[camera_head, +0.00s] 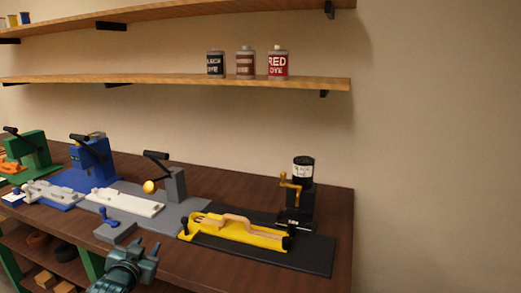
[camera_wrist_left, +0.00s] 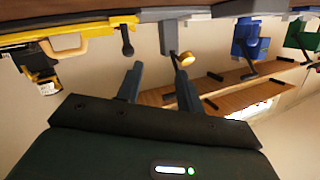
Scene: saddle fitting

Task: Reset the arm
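My left gripper (camera_head: 141,254) is low in the head view, in front of the bench's front edge. It is near a small grey block with a blue lever (camera_head: 112,225). In the left wrist view its two fingers (camera_wrist_left: 158,88) stand apart with nothing between them, so it is open and empty. That view shows the bench upside down, beyond the fingers. My right gripper is in neither view.
The bench (camera_head: 335,215) carries a yellow fixture (camera_head: 255,237) on a black mat (camera_head: 300,257), a grey lever press (camera_head: 175,184), a blue press (camera_head: 92,160) and a green press (camera_head: 30,148). Dye cans (camera_head: 246,64) stand on the wall shelf (camera_head: 170,80). Right of the bench is clear.

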